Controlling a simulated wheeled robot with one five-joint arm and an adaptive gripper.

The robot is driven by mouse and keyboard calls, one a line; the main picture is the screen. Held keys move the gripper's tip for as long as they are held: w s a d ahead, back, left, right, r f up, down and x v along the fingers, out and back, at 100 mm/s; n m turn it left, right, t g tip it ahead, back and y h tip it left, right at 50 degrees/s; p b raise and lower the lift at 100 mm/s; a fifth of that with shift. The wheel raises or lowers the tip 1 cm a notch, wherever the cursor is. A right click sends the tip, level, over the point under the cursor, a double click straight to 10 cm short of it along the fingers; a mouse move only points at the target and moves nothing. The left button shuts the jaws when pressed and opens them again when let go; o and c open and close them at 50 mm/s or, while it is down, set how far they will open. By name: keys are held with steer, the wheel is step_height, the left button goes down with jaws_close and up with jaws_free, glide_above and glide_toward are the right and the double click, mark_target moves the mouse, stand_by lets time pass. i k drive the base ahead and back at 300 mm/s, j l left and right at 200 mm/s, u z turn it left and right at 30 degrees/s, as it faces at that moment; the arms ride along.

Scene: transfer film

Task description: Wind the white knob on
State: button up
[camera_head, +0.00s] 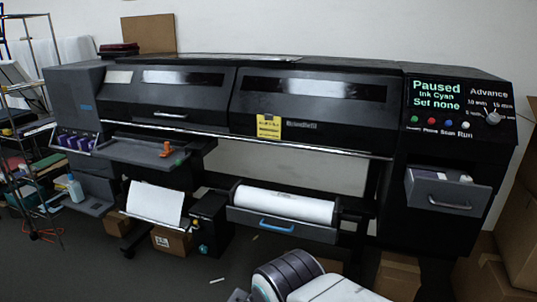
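The white knob (493,119) sits at the right end of the printer's control panel (480,106), under the word "Advance". Small time marks such as "10 min" and "15 min" are printed around it. Its exact pointer setting is too small to tell. The panel's green text (437,94) reads "Paused", "Ink Cyan", "Set none". Part of my arm, white and grey, shows at the bottom centre, well below and left of the knob. My gripper itself is not visible, and nothing of mine touches the knob.
A row of small buttons, green, red (431,120), blue and white (464,124), lies left of the knob. An open drawer (447,192) juts out below the panel. A white roll (283,205) sits in the front tray. Cardboard boxes (517,235) stand at right.

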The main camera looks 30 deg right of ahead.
mark_target(464, 179)
steer(key=k+l+z, duration=0.1)
steer(key=z, duration=2.15)
